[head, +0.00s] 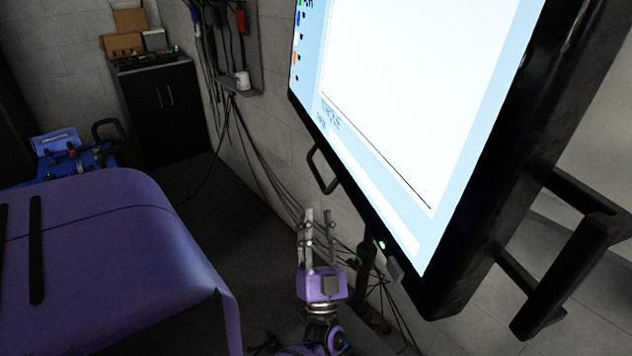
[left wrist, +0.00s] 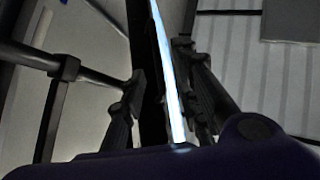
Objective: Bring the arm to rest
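My left gripper (head: 318,215) is in the lower middle of the head view, pointing up and away, below and to the left of a large screen (head: 420,110). Its two grey fingers stand apart with nothing seen between them. In the left wrist view the fingers (left wrist: 160,100) are to either side, with a gap between; the thin bright edge of the screen shows through the gap, beyond them as far as I can tell. My right gripper is in neither view.
The screen's black frame and handles (head: 570,270) fill the right side. A large purple rounded body (head: 110,250) stands at the left. Cables (head: 265,165) hang along the wall. A black cabinet (head: 165,110) stands at the back. Dark floor (head: 230,220) is open between.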

